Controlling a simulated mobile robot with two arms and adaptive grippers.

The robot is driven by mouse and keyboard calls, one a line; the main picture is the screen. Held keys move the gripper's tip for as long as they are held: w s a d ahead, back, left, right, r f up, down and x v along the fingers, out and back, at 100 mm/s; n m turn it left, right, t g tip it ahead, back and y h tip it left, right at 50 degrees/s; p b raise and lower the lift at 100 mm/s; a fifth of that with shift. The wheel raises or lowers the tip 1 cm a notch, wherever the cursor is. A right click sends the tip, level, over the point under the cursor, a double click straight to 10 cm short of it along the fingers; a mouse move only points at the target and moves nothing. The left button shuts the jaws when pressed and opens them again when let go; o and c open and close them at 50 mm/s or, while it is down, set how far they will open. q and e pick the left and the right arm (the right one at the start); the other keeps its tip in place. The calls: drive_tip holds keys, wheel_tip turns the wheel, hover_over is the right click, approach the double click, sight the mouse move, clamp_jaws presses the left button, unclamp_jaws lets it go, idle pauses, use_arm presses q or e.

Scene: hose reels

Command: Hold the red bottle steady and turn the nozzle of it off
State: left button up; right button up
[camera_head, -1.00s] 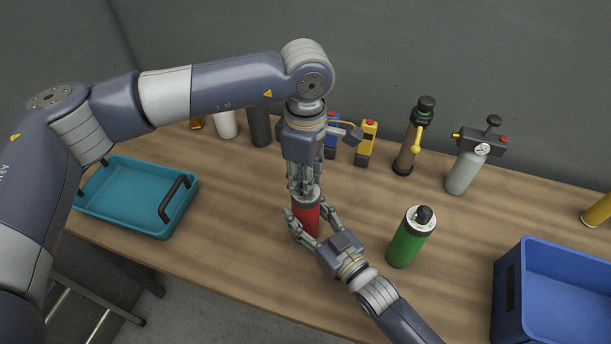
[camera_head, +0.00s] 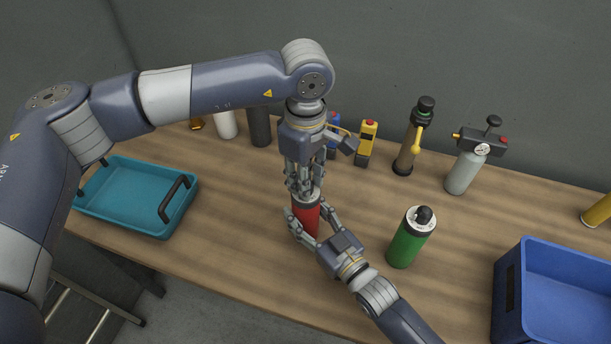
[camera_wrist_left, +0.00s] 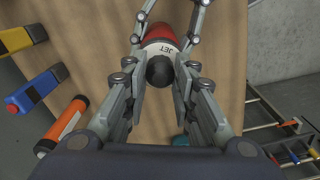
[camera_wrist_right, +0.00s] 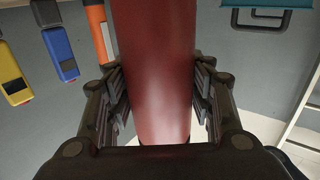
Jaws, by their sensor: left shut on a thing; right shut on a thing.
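The red bottle (camera_head: 306,219) stands upright on the wooden table in the head view. Its red body also fills the middle of the right wrist view (camera_wrist_right: 155,70). My right gripper (camera_head: 308,231) is shut on the body from the front right, one finger on each side. My left gripper (camera_head: 305,190) points down from above and is shut on the dark round nozzle (camera_wrist_left: 160,71) on the bottle's top. A pale collar (camera_wrist_left: 163,48) marked "JET" shows beside the nozzle in the left wrist view. In the head view the left fingers hide the nozzle.
A green bottle (camera_head: 408,241) stands close to the right of my right gripper. A teal tray (camera_head: 118,212) is at the left and a blue crate (camera_head: 560,250) at the right. Several cylinders and a yellow device (camera_head: 366,145) line the back. Bare table lies left of the bottle.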

use_arm(q)
drive_tip(key=o, duration=1.1)
wheel_tip(320, 180, up, 12)
use_arm(e)
drive_tip(key=o, duration=1.4)
drive_tip(key=shift+c, duration=0.2)
